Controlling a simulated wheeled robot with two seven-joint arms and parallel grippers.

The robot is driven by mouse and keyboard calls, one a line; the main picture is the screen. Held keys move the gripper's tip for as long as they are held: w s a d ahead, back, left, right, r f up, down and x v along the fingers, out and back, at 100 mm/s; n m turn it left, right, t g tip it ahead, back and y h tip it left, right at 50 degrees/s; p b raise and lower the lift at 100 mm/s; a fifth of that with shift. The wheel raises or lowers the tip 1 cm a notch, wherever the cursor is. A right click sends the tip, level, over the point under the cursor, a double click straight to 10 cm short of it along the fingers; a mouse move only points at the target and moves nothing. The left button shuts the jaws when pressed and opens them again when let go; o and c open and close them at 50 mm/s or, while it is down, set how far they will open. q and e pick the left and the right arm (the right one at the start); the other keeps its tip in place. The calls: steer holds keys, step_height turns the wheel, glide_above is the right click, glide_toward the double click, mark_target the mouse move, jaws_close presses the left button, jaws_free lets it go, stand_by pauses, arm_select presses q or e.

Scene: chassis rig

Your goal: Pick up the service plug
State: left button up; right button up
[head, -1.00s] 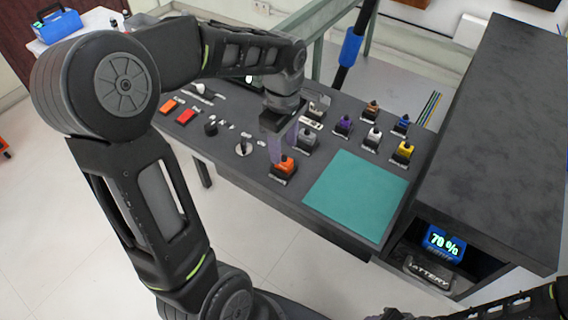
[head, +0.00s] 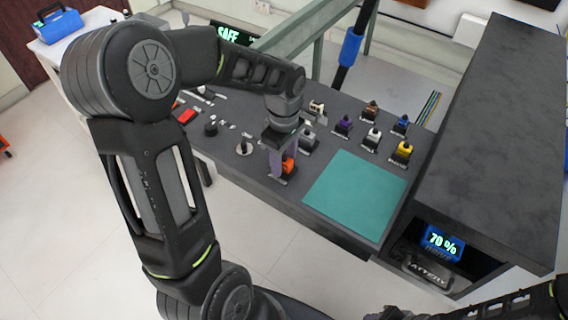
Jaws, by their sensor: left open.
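An orange plug (head: 289,168) sits on a small black base at the front of the dark bench, left of the green mat. I take it for the service plug, but its label is too small to read. My left gripper (head: 281,168) points down at the orange plug and is open. Its fingers are low around or just beside the plug and hide part of it. I cannot tell whether they touch it. My right gripper is out of view; only part of my right arm shows at the lower right.
A black knob (head: 243,146) is left of the gripper. The green mat (head: 355,195) is bare. A raised dark cabinet (head: 490,150) borders the bench at right.

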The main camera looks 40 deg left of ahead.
arm_select(q)
steer(key=shift+c, duration=0.2)
jaws_close()
stand_by(0.3)
